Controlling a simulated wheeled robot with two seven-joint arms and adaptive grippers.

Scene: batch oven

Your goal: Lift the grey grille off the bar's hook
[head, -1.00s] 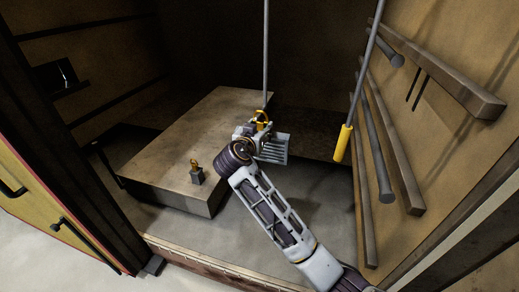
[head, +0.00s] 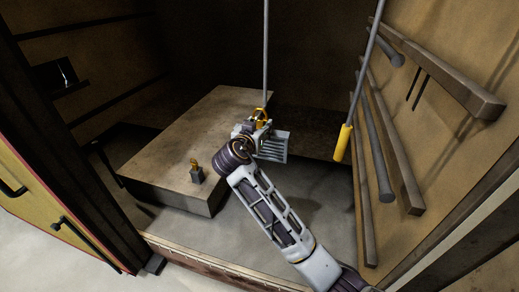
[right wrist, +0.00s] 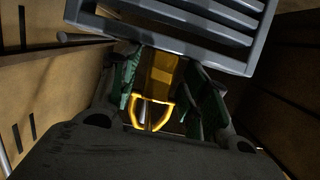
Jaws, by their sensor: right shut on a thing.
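The grey grille (head: 273,147), a slatted metal piece, hangs by the lower end of the left bar (head: 266,50), above the gap beside the slab. It fills the top of the right wrist view (right wrist: 175,28). A yellow piece (head: 260,114) sits at the bar's lower end; its loop (right wrist: 152,112) shows between my fingers in the right wrist view. My right gripper (head: 256,127) is shut at the grille, its fingers on both sides of the yellow part. Whether the grille still touches the hook is hidden. My left gripper is out of view.
A small dark block with an orange loop (head: 196,172) stands on the slab (head: 165,150). A second bar with a yellow end (head: 343,142) hangs at right. Rails (head: 400,165) line the right wall. Open floor (head: 310,190) lies right of the slab.

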